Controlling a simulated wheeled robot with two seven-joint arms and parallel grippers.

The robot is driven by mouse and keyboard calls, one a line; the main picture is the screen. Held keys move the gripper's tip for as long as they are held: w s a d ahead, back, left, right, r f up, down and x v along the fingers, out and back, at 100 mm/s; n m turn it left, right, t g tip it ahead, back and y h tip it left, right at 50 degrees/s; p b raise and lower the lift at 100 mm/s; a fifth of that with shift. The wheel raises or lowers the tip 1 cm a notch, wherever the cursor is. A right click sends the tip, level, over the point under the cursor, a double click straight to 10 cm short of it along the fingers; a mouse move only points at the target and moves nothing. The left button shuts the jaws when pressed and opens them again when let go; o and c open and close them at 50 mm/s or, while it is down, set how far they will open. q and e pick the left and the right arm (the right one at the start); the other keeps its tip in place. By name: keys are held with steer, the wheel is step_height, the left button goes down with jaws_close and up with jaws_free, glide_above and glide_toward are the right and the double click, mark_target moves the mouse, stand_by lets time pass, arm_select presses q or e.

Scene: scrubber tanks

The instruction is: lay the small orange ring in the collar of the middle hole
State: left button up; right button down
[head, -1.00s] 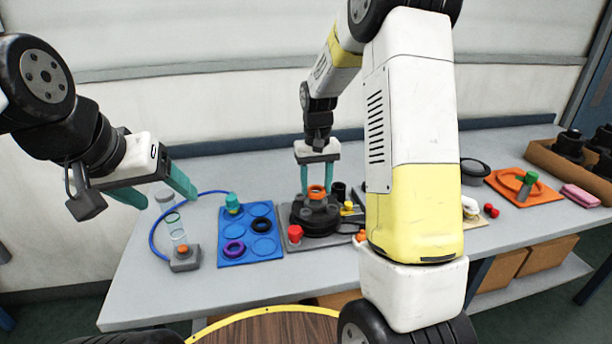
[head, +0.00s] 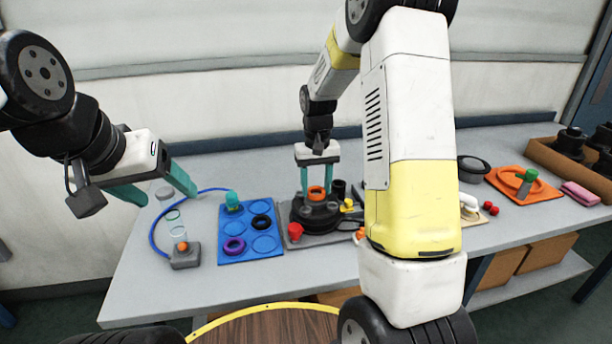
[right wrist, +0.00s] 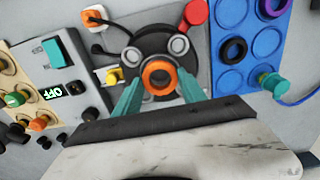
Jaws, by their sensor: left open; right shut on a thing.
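My right gripper (right wrist: 158,88) is shut on the small orange ring (right wrist: 159,77), with a teal finger on each side of it. The ring shows in the head view (head: 317,192) over the middle of the black tank head (head: 316,220). In the right wrist view the black tank head (right wrist: 160,45) has a grey-rimmed hole on each side; the ring hides the middle hole and its collar. I cannot tell whether the ring touches the collar. My left gripper (head: 168,190) is open and empty, in the air at the left.
A blue tray (head: 248,258) left of the tank holds a purple ring (head: 234,246), a black ring (head: 260,222) and a teal knobbed piece. A red knob (head: 295,230) and a yellow part (head: 348,205) stand close to the tank head. A panel (right wrist: 50,60) with a switch lies beside it.

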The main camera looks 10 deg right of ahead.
steer(key=shift+f, duration=0.5)
stand_by(0.8)
jaws_free()
stand_by(0.5)
steer(key=shift+r, duration=0.1)
stand_by(0.4)
step_height(320, 180, up, 7)
stand_by(0.8)
stand_by(0.4)
